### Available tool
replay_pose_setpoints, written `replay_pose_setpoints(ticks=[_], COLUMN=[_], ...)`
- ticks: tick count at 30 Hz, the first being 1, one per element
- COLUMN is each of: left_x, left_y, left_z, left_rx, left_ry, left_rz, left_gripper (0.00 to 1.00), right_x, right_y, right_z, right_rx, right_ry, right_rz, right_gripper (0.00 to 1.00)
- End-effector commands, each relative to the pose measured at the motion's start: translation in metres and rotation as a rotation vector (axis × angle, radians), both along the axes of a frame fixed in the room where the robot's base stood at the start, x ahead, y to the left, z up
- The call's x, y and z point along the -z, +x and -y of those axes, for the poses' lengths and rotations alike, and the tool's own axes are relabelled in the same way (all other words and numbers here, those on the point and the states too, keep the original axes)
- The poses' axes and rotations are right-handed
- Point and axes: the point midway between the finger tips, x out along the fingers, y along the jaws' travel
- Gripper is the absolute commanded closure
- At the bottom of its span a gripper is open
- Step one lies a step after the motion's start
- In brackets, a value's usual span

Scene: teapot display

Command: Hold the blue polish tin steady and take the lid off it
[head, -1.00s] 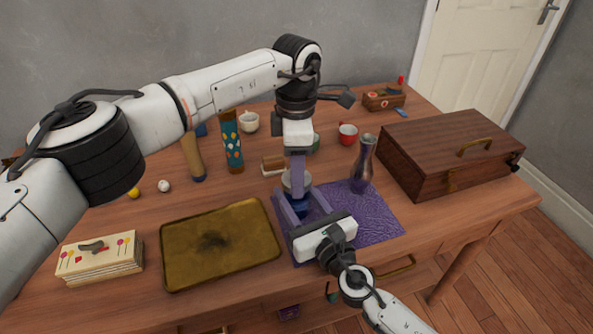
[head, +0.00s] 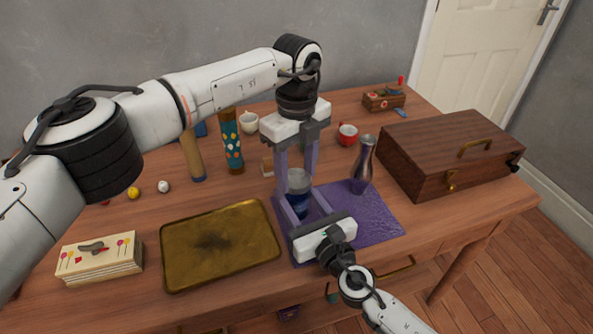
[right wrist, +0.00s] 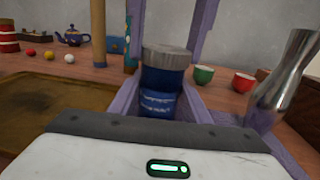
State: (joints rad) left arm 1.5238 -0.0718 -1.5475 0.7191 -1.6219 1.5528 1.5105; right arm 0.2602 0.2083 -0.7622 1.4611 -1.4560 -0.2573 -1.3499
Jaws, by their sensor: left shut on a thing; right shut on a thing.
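The blue polish tin (head: 299,207) stands upright at the left part of the purple mat (head: 362,222). Its grey lid (head: 299,180) sits on top, and in the right wrist view the lid (right wrist: 167,58) rests over the blue body (right wrist: 160,98) with no clear gap. My left gripper (head: 297,183) points straight down from above and is shut on the lid, one finger on each side. My right gripper (head: 303,207) reaches in from the front, low, and is shut on the tin's body. The fingers partly hide the tin's sides.
A metal vase (head: 363,165) stands on the mat just right of the grippers. A brass tray (head: 220,245) lies to the left, and a wooden case (head: 450,150) to the right. A patterned cylinder (head: 232,142) and cups (head: 347,135) stand behind.

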Motion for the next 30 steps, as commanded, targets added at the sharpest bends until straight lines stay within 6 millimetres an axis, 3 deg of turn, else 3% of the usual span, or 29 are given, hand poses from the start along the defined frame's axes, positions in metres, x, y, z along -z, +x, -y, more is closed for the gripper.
replay_pose_setpoints(ticks=[6, 30], left_x=[-0.0002, -0.0053], left_y=[-0.0005, -0.0002], left_z=[0.0006, 0.0006], left_rx=[-0.228, -0.224], left_ry=[0.000, -0.001], left_rz=[-0.001, -0.001], left_gripper=[0.79, 0.79], right_x=[0.0007, 0.0006], right_y=[0.0000, 0.0000], right_z=[0.0002, 0.0001], right_rx=[0.000, 0.000], right_ry=[0.000, 0.000], right_rz=[-0.001, -0.001], right_gripper=[1.00, 1.00])
